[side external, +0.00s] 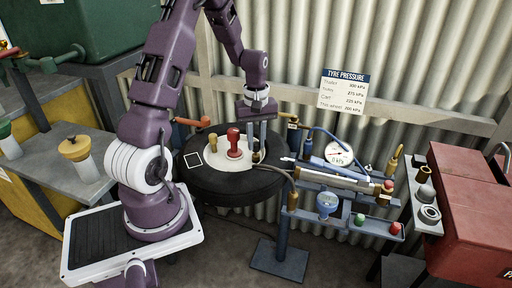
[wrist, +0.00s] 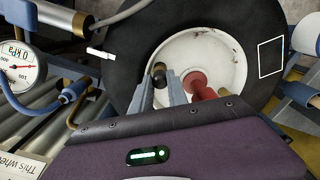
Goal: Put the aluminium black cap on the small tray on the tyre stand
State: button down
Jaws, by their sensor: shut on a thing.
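My gripper (side external: 257,148) reaches down over the white wheel hub (wrist: 215,45) of a black tyre that lies flat. Its two fingers are closed around a small dark cap (wrist: 159,69), which also shows low between the fingertips in the side view (side external: 256,157). Brass colour shows under the cap in the wrist view. I cannot tell whether the cap is still on a stem or free. The small blue tray (side external: 345,223) is on the tyre stand, right of the tyre. A green cap (side external: 359,219) and a red cap (side external: 395,228) are in it.
A red knob (side external: 234,143) stands close left of my fingers, with a brass-coloured one (side external: 212,142) beyond it. A red toolbox (side external: 465,205) stands far right.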

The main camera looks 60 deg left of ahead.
notch_tip(320, 180, up, 8)
jog(key=shift+r, duration=0.15)
jog(key=w+d+m, duration=0.5)
jog(key=w+d, duration=0.1)
jog(key=w, duration=0.1)
jog(key=m, duration=1.3)
send_over(375, 228)
notch_tip(375, 228, down, 3)
notch_tip(375, 228, down, 10)
jog(key=shift+w+r, duration=0.1)
jog(key=shift+r, duration=0.1)
jog(key=c, duration=1.3)
grip_release()
jog(key=shift+f, duration=0.1)
